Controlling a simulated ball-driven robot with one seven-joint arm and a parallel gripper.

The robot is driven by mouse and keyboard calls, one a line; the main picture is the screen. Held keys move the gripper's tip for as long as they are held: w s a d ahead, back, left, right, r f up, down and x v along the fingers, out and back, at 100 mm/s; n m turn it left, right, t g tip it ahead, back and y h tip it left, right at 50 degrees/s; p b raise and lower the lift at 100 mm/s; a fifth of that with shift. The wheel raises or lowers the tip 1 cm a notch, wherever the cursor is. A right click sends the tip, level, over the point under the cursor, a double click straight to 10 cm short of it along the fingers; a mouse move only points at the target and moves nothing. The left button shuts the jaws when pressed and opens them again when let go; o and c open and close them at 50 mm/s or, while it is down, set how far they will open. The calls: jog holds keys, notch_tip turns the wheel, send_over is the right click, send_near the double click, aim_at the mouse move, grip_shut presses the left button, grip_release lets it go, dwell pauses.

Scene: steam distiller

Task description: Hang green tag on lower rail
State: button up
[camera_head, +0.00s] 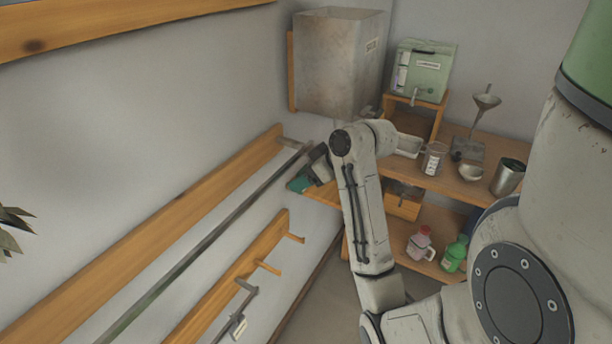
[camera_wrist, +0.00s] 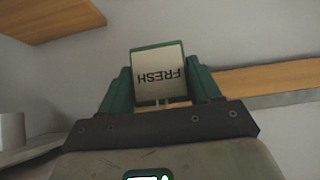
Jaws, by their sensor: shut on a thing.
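My gripper (camera_wrist: 160,95) has green fingers and is shut on the green tag (camera_wrist: 158,72). The tag has a pale face reading "FRESH", upside down in the wrist view. In the head view my gripper (camera_head: 301,184) is beside the far end of a long metal rail (camera_head: 205,243), which runs along a wooden board on the left wall. The tag cannot be told from the green fingers there. In the wrist view a rail (camera_wrist: 285,98) runs under a wooden board at the right, apart from the tag.
Another wooden board (camera_head: 110,25) is high up. A metal tank (camera_head: 338,65) and shelves (camera_head: 470,190) with a beaker, cup and bottles stand beyond my arm.

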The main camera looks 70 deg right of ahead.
jog(key=shift+w+d, duration=0.1)
jog(key=shift+w, duration=0.35)
jog(key=shift+w+d, duration=0.1)
jog(key=shift+w, duration=0.25)
jog(key=shift+w+d+p, duration=0.15)
jog(key=shift+w+p, duration=0.2)
jog(key=shift+w, duration=0.3)
jog(key=shift+p, duration=0.3)
jog(key=shift+f+b, duration=0.4)
jog(key=shift+f, duration=0.45)
dwell(1.6)
jog(key=o, duration=1.2)
jog(key=shift+o, duration=0.2)
